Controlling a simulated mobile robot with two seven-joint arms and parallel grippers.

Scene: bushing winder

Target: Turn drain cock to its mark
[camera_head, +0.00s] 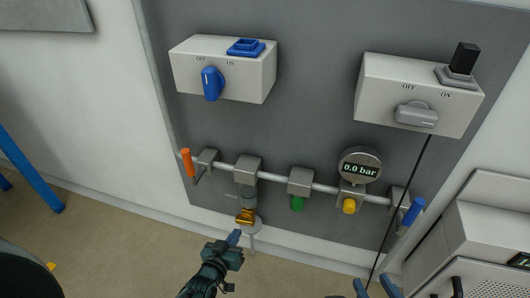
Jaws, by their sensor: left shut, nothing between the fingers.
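A grey pipe (225,165) runs across the dark panel with several fittings. A grey fitting (247,190) hangs below it with a brass-coloured part (246,214) at its lower end. This looks like the drain cock, but no label or mark is readable. A pale funnel-like piece (250,227) is under it. My left gripper (236,238) is shut and empty, just below and left of that piece in the picture; I cannot tell whether they touch.
On the pipe are an orange lever (187,162), green knob (297,204), gauge (360,166) reading 0.0 bar, yellow knob (349,206) and blue lever (412,212). Two switch boxes (255,80) (380,90) sit above. A thin black line (405,200) slants down. White equipment (480,225) stands right.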

